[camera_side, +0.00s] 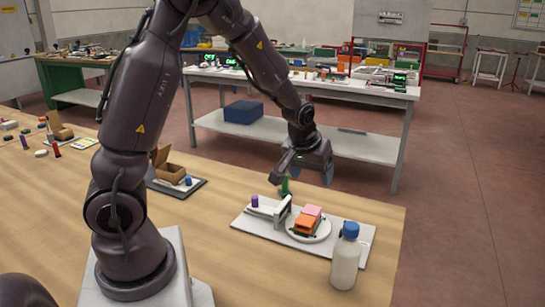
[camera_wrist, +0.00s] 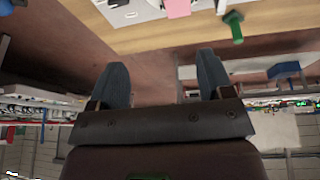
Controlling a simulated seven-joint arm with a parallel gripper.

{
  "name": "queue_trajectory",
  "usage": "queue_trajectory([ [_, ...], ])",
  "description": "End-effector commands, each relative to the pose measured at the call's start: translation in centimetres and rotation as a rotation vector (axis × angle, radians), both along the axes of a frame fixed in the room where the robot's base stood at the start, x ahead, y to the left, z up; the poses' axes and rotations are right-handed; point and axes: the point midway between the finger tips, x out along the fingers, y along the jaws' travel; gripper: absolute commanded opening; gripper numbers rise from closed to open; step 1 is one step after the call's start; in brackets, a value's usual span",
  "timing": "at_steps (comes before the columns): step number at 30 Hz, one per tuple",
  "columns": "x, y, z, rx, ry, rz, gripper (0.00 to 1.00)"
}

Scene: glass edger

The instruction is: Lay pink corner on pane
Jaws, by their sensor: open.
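A pink piece (camera_side: 311,211), likely the pink corner, lies beside and partly behind an orange piece (camera_side: 303,223) on a round white disc (camera_side: 322,236). The disc rests on a light grey board (camera_side: 353,236). Whether this disc is the pane I cannot tell; no clear glass sheet can be made out. Pink also shows at the top edge of the wrist view (camera_wrist: 178,8). My gripper (camera_side: 305,175) is above and behind the board, apart from the pink piece. In the wrist view my gripper (camera_wrist: 162,62) has its fingers wide apart with nothing between them.
A green cylinder (camera_side: 284,186) stands near the board's back edge, close below my gripper. A white upright bracket (camera_side: 284,211) and a purple cylinder (camera_side: 255,201) are left of the disc. A blue-capped bottle (camera_side: 345,262) stands at the board's front right.

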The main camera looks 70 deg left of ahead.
Motion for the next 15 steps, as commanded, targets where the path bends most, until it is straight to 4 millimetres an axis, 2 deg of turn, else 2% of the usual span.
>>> queue_trajectory([
  [1,-0.6,-1.5,2.3,-0.018,-0.023,-0.045,0.73],
  [6,-4.4,-6.6,8.7,-0.049,-0.056,-0.242,0.73],
  [10,-8.5,-9.9,12.4,-0.034,-0.078,-0.400,0.73],
  [15,-13.9,-12.6,15.0,0.022,-0.095,-0.576,0.73],
])
